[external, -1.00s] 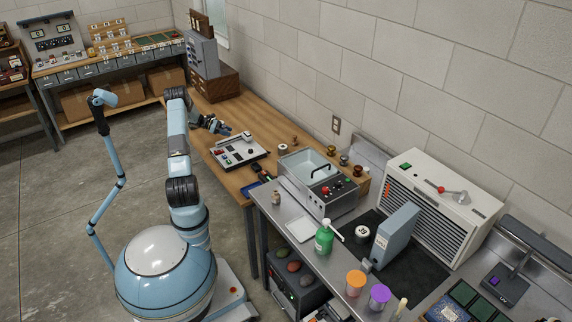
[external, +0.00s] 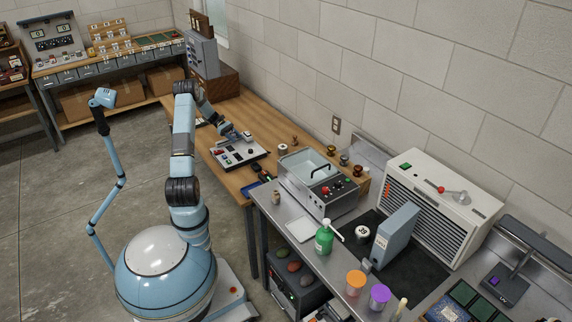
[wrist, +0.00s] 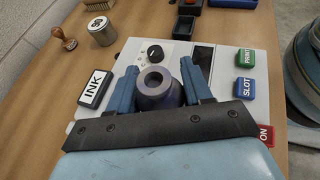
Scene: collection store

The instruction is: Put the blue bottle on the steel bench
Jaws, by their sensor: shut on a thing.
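In the wrist view my gripper (wrist: 158,85) is shut on the blue bottle (wrist: 155,92), a dark bluish-purple round body with a pale ring and hole on top. The bottle sits between the two blue fingers, above or in front of a light control panel; whether it touches the panel I cannot tell. In the external view my gripper (external: 238,134) is over the wooden table by this panel, and the bottle is too small to make out. The steel bench (external: 283,213) stands to the right of the wooden table.
The control panel (external: 238,152) has coloured buttons and an INK block (wrist: 95,89). A tin (wrist: 101,30) and a stamp (wrist: 66,40) stand nearby.

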